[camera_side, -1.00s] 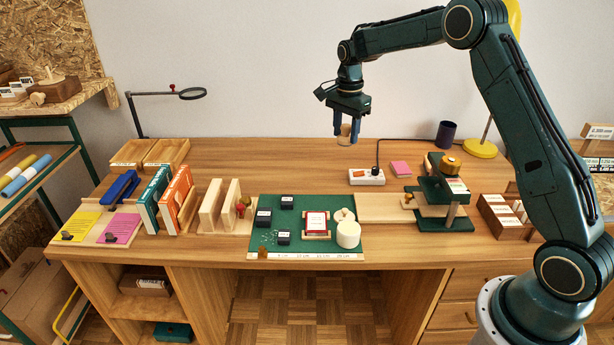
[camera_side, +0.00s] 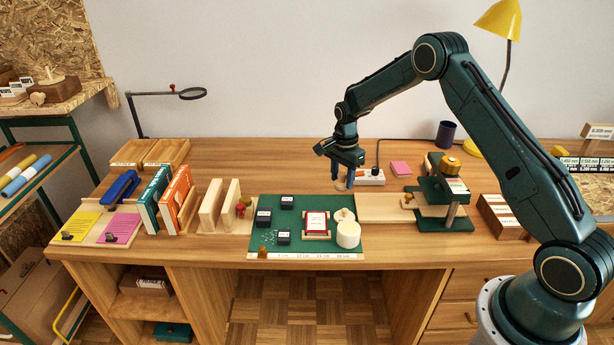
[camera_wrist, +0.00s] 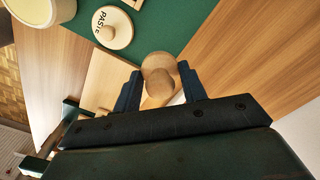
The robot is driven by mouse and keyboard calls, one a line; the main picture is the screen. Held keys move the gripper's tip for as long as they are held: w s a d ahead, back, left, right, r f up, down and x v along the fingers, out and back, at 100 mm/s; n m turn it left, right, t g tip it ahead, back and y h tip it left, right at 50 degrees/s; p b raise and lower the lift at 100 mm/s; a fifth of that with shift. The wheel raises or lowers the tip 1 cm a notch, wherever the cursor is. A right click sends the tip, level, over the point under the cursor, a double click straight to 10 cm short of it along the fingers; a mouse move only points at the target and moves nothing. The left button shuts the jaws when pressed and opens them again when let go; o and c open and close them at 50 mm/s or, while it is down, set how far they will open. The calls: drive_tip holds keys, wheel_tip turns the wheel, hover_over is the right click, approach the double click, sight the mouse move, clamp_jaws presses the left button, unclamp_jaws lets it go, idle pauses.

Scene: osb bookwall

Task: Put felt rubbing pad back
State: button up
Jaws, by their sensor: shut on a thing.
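My gripper (camera_side: 342,181) is shut on a round, pale wooden piece, which I take to be the felt rubbing pad (camera_wrist: 158,68). In the wrist view the pad sits between both fingers; its underside is hidden. In the side view it is small and partly covered by the fingers. The gripper is low over the back of the desk, behind the green mat (camera_side: 266,212) and in front of the power strip. I cannot tell whether the pad touches the desk. The pale wooden board (camera_side: 385,207) lies to the right of the mat.
A cream pot (camera_side: 348,236) and a round lid marked PASTE (camera_wrist: 113,27) are on the mat's right side. A white power strip (camera_side: 368,177) stands close behind the gripper. A green press (camera_side: 446,190) stands right. Wooden bookends (camera_side: 211,206) stand left.

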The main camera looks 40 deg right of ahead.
sight(341, 201)
drive_tip(key=shift+f, duration=0.4)
drive_tip(key=shift+f, duration=0.1)
drive_tip(key=shift+f, duration=2.05)
drive_tip(key=shift+f, duration=0.1)
drive_tip(key=o, duration=0.9)
wheel_tip(341, 201, up, 12)
drive_tip(key=shift+f, duration=0.25)
drive_tip(key=shift+r, duration=0.35)
